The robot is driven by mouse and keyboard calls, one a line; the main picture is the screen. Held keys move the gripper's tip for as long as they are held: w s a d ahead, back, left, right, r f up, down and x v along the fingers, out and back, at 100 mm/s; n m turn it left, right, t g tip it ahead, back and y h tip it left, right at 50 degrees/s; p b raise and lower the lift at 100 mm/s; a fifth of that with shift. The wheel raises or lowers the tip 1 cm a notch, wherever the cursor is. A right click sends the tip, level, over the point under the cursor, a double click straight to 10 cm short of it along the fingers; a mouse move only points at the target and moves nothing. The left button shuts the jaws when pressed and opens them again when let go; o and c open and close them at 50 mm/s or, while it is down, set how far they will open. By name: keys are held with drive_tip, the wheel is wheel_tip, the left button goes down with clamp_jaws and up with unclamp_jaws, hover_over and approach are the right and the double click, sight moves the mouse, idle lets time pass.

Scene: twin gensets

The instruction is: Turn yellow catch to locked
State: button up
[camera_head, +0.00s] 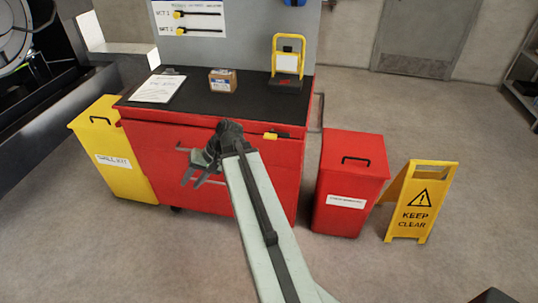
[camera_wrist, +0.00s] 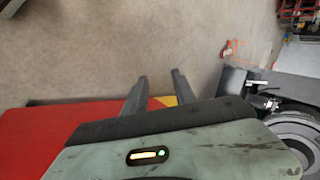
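A small yellow catch (camera_head: 270,135) sits at the upper front edge of the red cabinet (camera_head: 240,185), right of its middle. Its exact turn position is too small to tell. My gripper (camera_head: 196,180) hangs in front of the cabinet, left of and below the catch, pointing down and left. In the wrist view my gripper (camera_wrist: 160,77) shows two fingers apart with nothing held between them. The catch does not show clearly in the wrist view.
A clipboard sheet (camera_head: 158,88), a small box (camera_head: 222,80) and a yellow-framed stand (camera_head: 288,62) are on the cabinet top. A yellow bin (camera_head: 110,140) stands left, a red bin (camera_head: 350,175) right, beside a yellow floor sign (camera_head: 420,200). Floor in front is clear.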

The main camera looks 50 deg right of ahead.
drive_tip(key=s+d+f+m+t+b, duration=0.1)
drive_tip(key=d+m+t+b, duration=0.15)
drive_tip(key=d, duration=0.55)
drive_tip(key=s+d+f+m+t+b, duration=0.1)
drive_tip(key=d+f+m+t+b, duration=0.2)
drive_tip(key=d, duration=0.4)
drive_tip(key=m+t+h+b, duration=0.3)
drive_tip(key=m+t+b, duration=0.2)
drive_tip(key=t+b, duration=0.3)
approach(270, 135)
drive_tip(key=w, duration=0.2)
drive_tip(key=shift+n, duration=0.25)
drive_tip(key=w, duration=0.2)
drive_tip(key=w+a, duration=0.1)
drive_tip(key=w, duration=0.4)
drive_tip(key=shift+w+a+f, duration=0.15)
drive_tip(key=shift+w+a, duration=0.15)
drive_tip(key=shift+a, duration=0.05)
clamp_jaws()
